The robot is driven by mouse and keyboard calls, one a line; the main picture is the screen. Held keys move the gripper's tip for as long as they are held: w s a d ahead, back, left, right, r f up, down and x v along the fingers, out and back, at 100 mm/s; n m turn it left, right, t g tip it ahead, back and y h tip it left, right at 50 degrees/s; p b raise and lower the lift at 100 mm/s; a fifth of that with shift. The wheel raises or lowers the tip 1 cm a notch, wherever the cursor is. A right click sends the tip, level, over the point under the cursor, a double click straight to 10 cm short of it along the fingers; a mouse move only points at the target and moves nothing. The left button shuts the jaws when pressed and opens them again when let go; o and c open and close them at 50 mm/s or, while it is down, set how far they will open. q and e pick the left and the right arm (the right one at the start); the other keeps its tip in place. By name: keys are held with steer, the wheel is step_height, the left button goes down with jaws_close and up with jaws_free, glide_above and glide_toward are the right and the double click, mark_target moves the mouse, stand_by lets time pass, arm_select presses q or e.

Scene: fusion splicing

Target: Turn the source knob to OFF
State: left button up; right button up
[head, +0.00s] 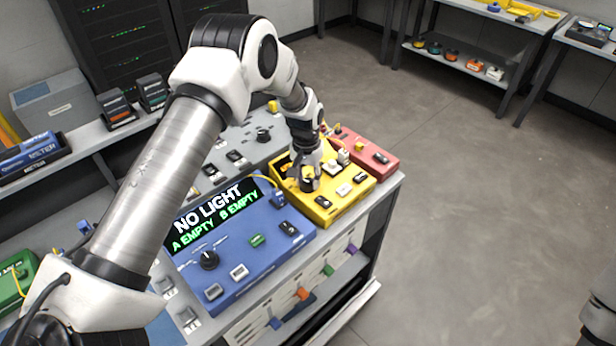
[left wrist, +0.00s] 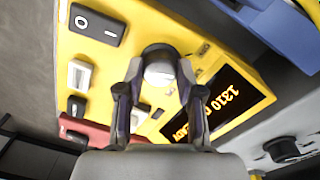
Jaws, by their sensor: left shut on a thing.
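The yellow source box (head: 338,204) stands on the bench, to the right of the blue box. Its knob (left wrist: 158,56) shows in the left wrist view, between my fingertips. My left gripper (head: 307,183) points down onto the knob and is shut on it; the fingers hide part of the knob in the head view. In the left wrist view the box's display (left wrist: 238,98) reads 1310, with a second word partly hidden by a finger. The knob's pointer and the OFF mark cannot be made out.
The blue box (head: 262,262) reads NO LIGHT, A EMPTY, B EMPTY. A red box (head: 378,160) stands just behind the yellow one. Black and white switches (head: 344,189) lie close to the gripper. Open floor (head: 460,230) is to the right of the bench.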

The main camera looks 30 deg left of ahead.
mark_target(306, 181)
arm_select(q)
steer(key=n+p, duration=0.1)
steer(key=n, duration=0.4)
steer(key=shift+n, duration=0.4)
stand_by(0.3)
steer(key=o, duration=1.2)
steer(key=shift+c, duration=0.2)
steer(key=shift+r, duration=0.1)
step_height(306, 181, up, 12)
steer(key=shift+a, duration=0.2)
steer(key=shift+s, duration=0.1)
